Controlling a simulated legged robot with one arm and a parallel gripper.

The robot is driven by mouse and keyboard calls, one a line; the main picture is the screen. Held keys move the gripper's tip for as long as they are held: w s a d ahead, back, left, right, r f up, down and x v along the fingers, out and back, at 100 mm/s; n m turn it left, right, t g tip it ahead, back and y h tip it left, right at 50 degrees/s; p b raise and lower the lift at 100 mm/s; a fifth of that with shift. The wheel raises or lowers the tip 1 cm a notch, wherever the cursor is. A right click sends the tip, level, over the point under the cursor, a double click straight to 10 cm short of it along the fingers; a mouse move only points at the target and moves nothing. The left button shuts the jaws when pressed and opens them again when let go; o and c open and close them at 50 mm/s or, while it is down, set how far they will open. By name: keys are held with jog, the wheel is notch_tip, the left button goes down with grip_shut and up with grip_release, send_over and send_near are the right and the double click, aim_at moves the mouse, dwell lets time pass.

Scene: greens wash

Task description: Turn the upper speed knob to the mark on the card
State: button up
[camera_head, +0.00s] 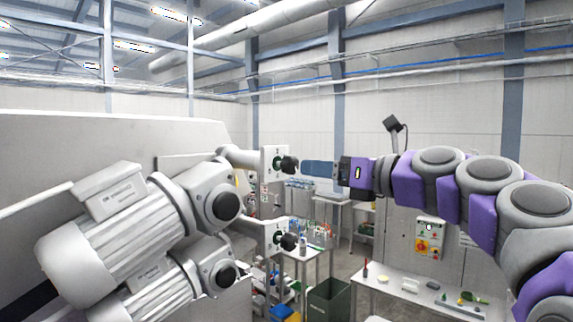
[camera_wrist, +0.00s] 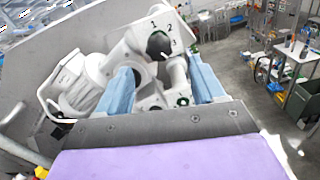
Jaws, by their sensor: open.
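The upper speed knob (camera_head: 289,165) is dark, with a green base, on an upright white plate (camera_head: 268,163) at the end of the upper grey motor unit. In the wrist view the upper knob (camera_wrist: 158,45) is black and the numbers 1, 2 and 3 stand around it; its exact pointing is unclear. My gripper (camera_head: 304,168) is just right of the knob, level with it and apart from it. In the wrist view my gripper (camera_wrist: 160,64) has its two blue fingers wide apart and empty, with the knob seen beyond them. I cannot pick out the card for certain.
A similar lower knob (camera_head: 287,242) sits on its own plate below. Two grey motors (camera_head: 110,228) fill the left, against a large pale tank wall (camera_head: 60,140). A green bin (camera_head: 328,300) and a white table (camera_head: 410,292) stand beyond. A switch panel (camera_head: 429,238) hangs on the back wall.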

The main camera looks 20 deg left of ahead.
aim_at(296, 165)
jog(key=p+x, duration=0.1)
jog(key=x, duration=0.6)
jog(key=shift+w+a+r, duration=0.1)
jog(key=shift+w+a, duration=0.15)
jog(key=shift+w, duration=0.05)
jog(key=shift+x, duration=0.95)
jog(key=shift+s, duration=0.2)
jog(key=shift+d, duration=0.1)
jog(key=shift+c, duration=1.3)
jog(key=c, duration=0.8)
